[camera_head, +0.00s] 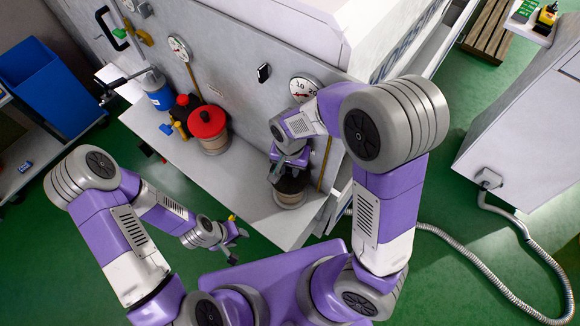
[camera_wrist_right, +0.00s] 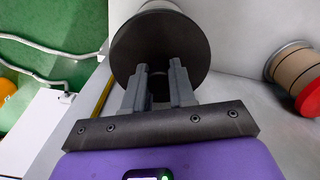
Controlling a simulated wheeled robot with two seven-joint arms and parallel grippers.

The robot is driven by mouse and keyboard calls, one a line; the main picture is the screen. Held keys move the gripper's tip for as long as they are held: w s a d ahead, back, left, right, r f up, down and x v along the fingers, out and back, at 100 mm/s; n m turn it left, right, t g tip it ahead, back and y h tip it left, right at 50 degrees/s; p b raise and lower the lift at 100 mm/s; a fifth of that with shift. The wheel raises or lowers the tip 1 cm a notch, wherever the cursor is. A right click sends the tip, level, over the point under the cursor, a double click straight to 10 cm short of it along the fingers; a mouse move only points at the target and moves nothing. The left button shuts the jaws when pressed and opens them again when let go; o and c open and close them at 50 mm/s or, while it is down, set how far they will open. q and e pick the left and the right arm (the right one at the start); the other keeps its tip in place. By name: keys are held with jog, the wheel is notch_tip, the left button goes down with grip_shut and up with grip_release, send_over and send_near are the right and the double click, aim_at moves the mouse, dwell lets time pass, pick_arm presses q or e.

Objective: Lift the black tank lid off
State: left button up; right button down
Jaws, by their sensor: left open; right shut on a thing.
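The black tank lid (camera_wrist_right: 160,45) fills the upper middle of the right wrist view as a dark round disc. My right gripper (camera_wrist_right: 158,82) is shut on its knob, with a finger on each side. In the head view the lid (camera_head: 291,184) shows partly below my right gripper (camera_head: 290,160). The tan tank (camera_head: 289,199) stands under it on the bench; I cannot tell whether the lid touches the rim. My left gripper (camera_head: 236,243) is open and empty, in front of the bench edge.
A red-lidded tank (camera_head: 208,130) stands left of the black-lidded one, with a blue container (camera_head: 158,93) beyond. The machine wall with round gauges (camera_head: 304,87) rises close behind. The bench (camera_head: 240,185) is bare between the tanks.

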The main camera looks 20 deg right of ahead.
notch_tip(320, 180, up, 2)
jog(key=shift+r+p, duration=0.15)
jog(key=shift+p, duration=0.85)
jog(key=shift+r+p, duration=0.5)
jog(key=shift+r, duration=0.35)
jog(key=shift+f, duration=0.1)
